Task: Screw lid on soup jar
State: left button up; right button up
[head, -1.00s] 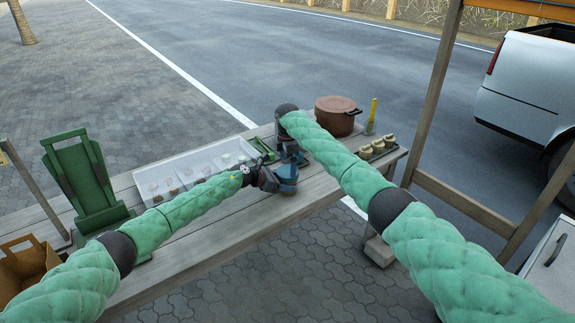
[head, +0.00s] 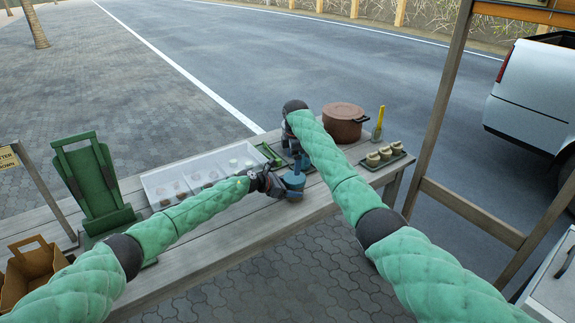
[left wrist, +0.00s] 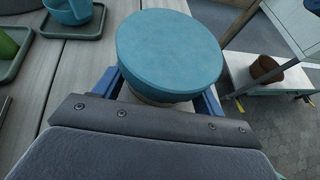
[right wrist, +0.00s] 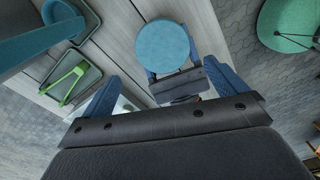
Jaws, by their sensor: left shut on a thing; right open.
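The soup jar (left wrist: 150,97) shows as a pale strip under the round blue lid (left wrist: 170,50) in the left wrist view. The lid covers the jar's top; I cannot tell whether it is threaded tight. My left gripper (head: 276,186) is shut on the jar, its blue fingers on either side below the lid, over the table's near edge. The lid also shows from above in the right wrist view (right wrist: 165,47). My right gripper (right wrist: 160,86) is open and empty, with the lid beyond its fingertips. Most of the jar body is hidden.
A white compartment tray (head: 150,187) lies left of the grippers. A brown pot (head: 343,124), yellow-handled utensil (head: 378,122) and tray of small pots (head: 373,158) stand right. A green stand (head: 95,185) and paper bag (head: 32,272) are at left. A tray with a blue cup (left wrist: 68,10) is close by.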

aim_at(294, 177)
jog(key=shift+s+d, duration=0.1)
jog(key=shift+d, duration=0.1)
jog(key=shift+f, duration=0.1)
jog(key=shift+f, duration=3.9)
jog(key=shift+c, duration=0.3)
jog(key=c, duration=0.9)
jog(key=o, duration=1)
